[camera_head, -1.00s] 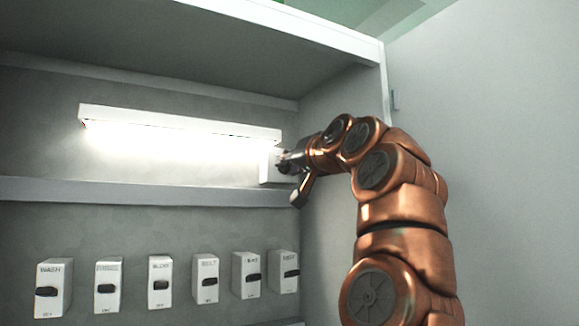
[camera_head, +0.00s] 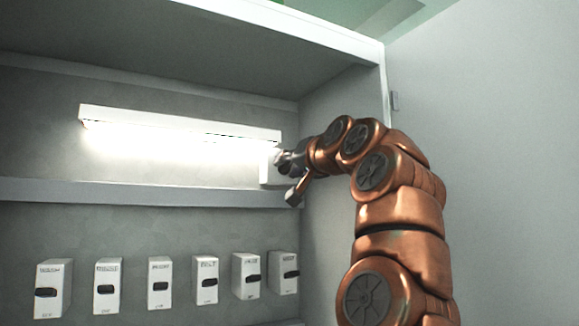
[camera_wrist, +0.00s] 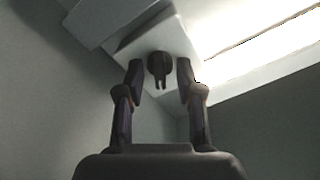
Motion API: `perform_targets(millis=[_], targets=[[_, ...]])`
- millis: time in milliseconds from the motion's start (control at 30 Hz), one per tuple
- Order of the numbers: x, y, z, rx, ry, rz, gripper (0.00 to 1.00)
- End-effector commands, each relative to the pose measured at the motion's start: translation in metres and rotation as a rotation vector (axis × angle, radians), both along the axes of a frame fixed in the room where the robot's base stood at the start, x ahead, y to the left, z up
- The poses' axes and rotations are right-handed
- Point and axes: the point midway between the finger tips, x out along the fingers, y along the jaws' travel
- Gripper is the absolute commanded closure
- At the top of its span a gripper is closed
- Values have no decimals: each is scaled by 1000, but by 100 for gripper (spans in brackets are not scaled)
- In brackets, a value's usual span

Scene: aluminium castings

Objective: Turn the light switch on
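The light switch is a white box (camera_head: 265,166) at the right end of the lamp, partly hidden by my gripper (camera_head: 284,159) in the head view. In the wrist view the box (camera_wrist: 178,44) carries a dark knob (camera_wrist: 158,66) with a narrow pronged handle. My gripper (camera_wrist: 160,78) is open, with one fingertip on each side of the knob. Gaps show between the fingers and the knob, so it is not gripped. The long lamp (camera_head: 180,122) is lit, and its bright tube also shows in the wrist view (camera_wrist: 262,45).
A shelf ledge (camera_head: 140,192) runs below the lamp. Several white switch boxes with dark levers hang beneath it, such as the leftmost one (camera_head: 53,289). A cabinet side wall (camera_head: 335,125) stands close to my gripper on the right. An overhead panel (camera_head: 180,45) covers the top.

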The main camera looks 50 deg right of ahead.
Motion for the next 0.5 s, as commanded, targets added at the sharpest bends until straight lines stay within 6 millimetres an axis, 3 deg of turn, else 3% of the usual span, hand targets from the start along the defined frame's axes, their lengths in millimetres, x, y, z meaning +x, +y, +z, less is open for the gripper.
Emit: perform_targets(millis=[267,500], targets=[[-3,1,1,0,-1,-1,64],[-17,5,2,1,-3,0,64]])
